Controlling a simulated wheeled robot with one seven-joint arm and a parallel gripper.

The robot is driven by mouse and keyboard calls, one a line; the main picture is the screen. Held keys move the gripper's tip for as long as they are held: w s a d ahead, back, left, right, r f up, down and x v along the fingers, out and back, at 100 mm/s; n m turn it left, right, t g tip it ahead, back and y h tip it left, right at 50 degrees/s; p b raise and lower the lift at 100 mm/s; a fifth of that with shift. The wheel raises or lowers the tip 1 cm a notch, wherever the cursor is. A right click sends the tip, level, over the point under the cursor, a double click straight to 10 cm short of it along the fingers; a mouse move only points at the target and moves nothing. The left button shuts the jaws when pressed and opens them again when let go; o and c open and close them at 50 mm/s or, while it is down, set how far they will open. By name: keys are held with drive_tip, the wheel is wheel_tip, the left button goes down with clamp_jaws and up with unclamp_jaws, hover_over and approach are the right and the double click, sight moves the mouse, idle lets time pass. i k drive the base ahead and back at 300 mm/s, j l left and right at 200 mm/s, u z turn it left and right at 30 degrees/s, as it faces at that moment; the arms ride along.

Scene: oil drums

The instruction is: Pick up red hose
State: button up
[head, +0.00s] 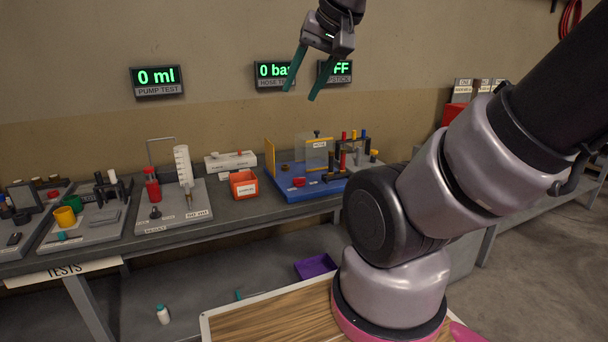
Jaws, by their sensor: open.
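My gripper (301,94) is raised in front of the wall at the top centre, with its two teal fingers apart and nothing between them. A blue hose test board (310,191) stands on the bench below it. A rack on the board holds thin upright pieces with coloured tops; one is red (344,136), beside a blue and a yellow one. I cannot tell whether this red piece is the red hose. My gripper touches neither.
A clear panel (316,150) and a yellow plate (270,158) stand up on the blue board. Wall displays (157,80) hang behind.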

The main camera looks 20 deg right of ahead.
sight(342, 170)
drive_tip(key=i+l+z, duration=0.55)
drive_tip(key=i+z, duration=0.2)
drive_tip(key=i+l+z, duration=0.1)
drive_tip(key=i+z, duration=0.3)
